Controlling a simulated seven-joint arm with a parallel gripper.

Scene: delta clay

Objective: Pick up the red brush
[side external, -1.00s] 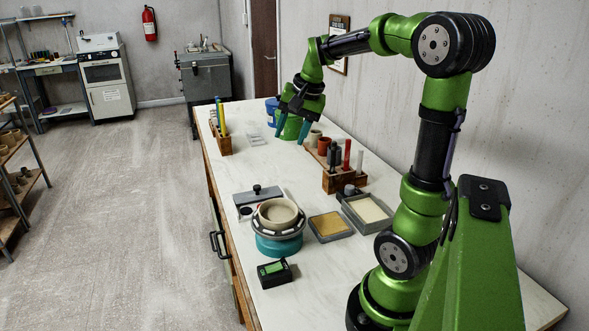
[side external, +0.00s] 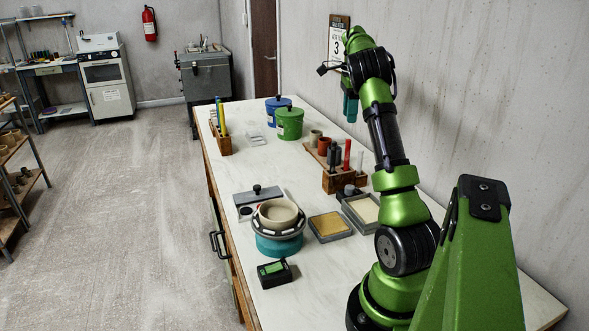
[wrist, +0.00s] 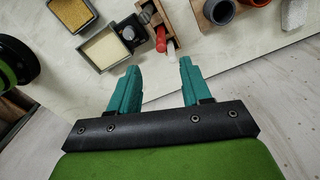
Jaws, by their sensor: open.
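The red brush (side external: 347,153) stands upright in a small wooden rack (side external: 336,184) on the white bench, beside darker tools and a white one. In the wrist view its red end (wrist: 160,40) shows beyond the fingertips, near the top middle. My gripper (side external: 350,106) is raised high by the right wall, behind and above the rack. In the wrist view its two teal fingers (wrist: 160,66) are apart with nothing between them.
A green lidded pot (side external: 289,123) and a blue one (side external: 273,104) stand at the bench's far end. Two trays (side external: 329,237) (side external: 352,224) and a turntable with a bowl (side external: 278,243) are nearer. A red cup (side external: 323,146) stands beside the rack.

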